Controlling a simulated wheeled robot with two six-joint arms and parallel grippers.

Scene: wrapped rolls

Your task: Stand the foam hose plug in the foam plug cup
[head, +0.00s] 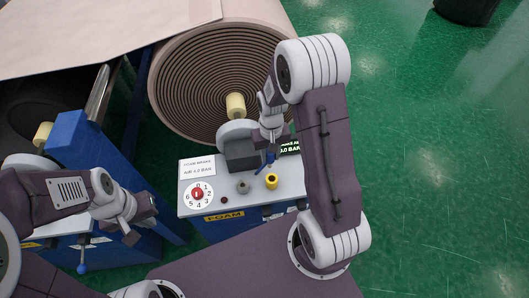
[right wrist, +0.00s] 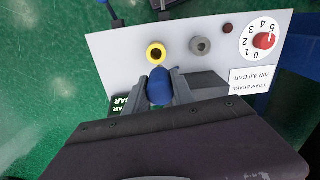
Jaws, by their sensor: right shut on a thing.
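My right gripper (right wrist: 160,88) is shut on a blue rounded piece (right wrist: 160,84), which I take to be the foam hose plug. The piece also shows in the head view (head: 268,158), partly hidden by the gripper. It is over the back part of the grey panel. A yellow cup with a dark hole (head: 271,181) stands on the panel in front of the gripper, and shows in the right wrist view (right wrist: 156,53). A grey cup (head: 243,187) stands to its left. No label shows which is the foam plug cup. My left gripper (head: 140,220) is open and empty.
The panel (head: 214,210) carries a red dial (head: 198,193), a small dark red button (head: 224,200) and a FOAM label (head: 224,216). A large wrapped roll (head: 185,85) stands behind it. Green floor (head: 430,170) lies open to the right.

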